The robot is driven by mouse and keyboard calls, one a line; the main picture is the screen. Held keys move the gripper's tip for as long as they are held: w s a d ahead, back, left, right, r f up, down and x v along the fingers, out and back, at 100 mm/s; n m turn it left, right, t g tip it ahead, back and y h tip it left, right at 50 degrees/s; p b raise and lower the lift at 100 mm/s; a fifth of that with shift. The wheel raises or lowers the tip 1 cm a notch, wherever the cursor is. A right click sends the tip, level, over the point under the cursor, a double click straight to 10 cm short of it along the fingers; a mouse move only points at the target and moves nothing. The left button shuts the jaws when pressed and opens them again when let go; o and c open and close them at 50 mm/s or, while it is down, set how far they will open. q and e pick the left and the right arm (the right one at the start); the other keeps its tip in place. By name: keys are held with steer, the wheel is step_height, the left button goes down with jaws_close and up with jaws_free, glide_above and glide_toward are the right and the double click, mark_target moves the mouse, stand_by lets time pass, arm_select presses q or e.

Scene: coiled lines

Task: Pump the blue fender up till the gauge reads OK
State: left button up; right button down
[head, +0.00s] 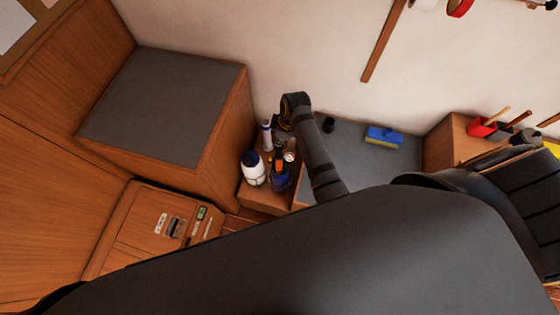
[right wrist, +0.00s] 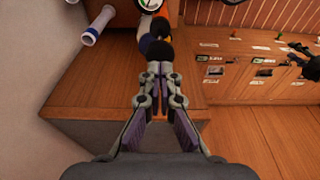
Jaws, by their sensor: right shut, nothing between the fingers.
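My right gripper (head: 281,146) reaches down over a small wooden ledge in the head view. In the right wrist view its fingers (right wrist: 160,72) are shut and empty. A round black knob (right wrist: 160,51) lies just beyond the fingertips; I cannot tell whether they touch it. Behind it is a blue and orange body (right wrist: 148,41), which also shows in the head view (head: 281,181); I cannot tell the fender from its pump. A white round gauge (right wrist: 151,4) is cut off at the top of the right wrist view, and its reading is not legible.
A white bottle with a dark cap (head: 253,169) and a pale tube (head: 266,134) stand close beside. A tall grey-topped box (head: 165,105) is on the left. A switch panel (head: 175,225) sits below it.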

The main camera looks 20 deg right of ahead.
mark_target(280, 149)
stand_by(0.5)
steer(key=shift+f+b, duration=1.5)
steer(key=shift+f, duration=1.8)
step_height(280, 149, up, 3)
steer(key=p, duration=0.3)
steer(key=shift+p, duration=0.35)
steer(key=shift+r+b, duration=0.25)
steer(key=shift+b, duration=0.1)
steer(key=shift+r, duration=1.55)
steer(key=shift+r, duration=2.5)
